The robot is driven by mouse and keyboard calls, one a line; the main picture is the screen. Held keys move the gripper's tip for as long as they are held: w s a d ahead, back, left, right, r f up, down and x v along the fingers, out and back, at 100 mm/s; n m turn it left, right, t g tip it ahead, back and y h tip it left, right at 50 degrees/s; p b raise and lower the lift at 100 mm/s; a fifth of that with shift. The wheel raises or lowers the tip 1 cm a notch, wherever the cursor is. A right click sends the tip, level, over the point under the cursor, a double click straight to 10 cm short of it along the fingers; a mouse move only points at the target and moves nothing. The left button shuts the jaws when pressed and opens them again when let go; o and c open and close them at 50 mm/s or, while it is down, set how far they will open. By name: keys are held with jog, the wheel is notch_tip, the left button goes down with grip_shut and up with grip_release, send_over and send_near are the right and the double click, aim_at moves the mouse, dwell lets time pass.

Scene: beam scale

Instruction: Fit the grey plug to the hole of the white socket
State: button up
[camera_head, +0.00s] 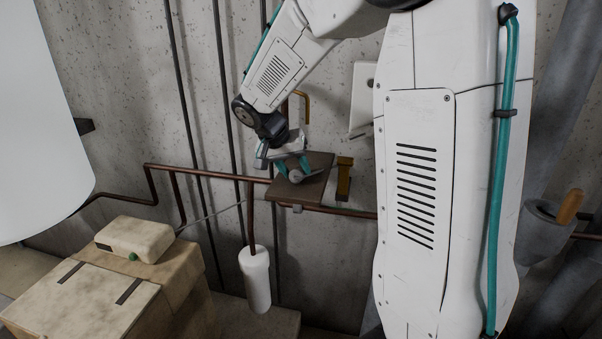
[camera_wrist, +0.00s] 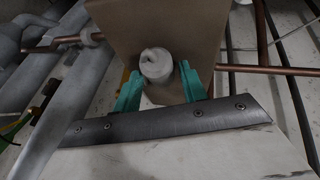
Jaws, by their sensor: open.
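The grey plug (camera_wrist: 156,62), a pale round piece, is on a brown board (camera_wrist: 115,25) in the wrist view. In the head view the plug (camera_head: 296,175) shows at the board's (camera_head: 312,190) near-left part. My gripper (camera_head: 293,167) has teal fingers on either side of the plug. In the wrist view the fingers of my gripper (camera_wrist: 159,74) are apart, with the plug between them; whether they touch it I cannot tell. A white panel (camera_head: 361,98) on the wall, partly hidden by my arm, may be the white socket; its hole is not clear.
Copper pipes (camera_head: 215,175) run along the wall beside the board. A white cylinder (camera_head: 256,280) hangs below. A yellow-brown bracket (camera_head: 344,178) is right of the board. A box (camera_head: 150,270) with a pale device (camera_head: 134,238) stands lower left. A grey holder (camera_head: 540,230) is at right.

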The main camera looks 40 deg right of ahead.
jog(key=shift+d+f, duration=0.15)
jog(key=shift+f, duration=0.2)
jog(key=c, duration=0.8)
jog(key=shift+r, duration=0.1)
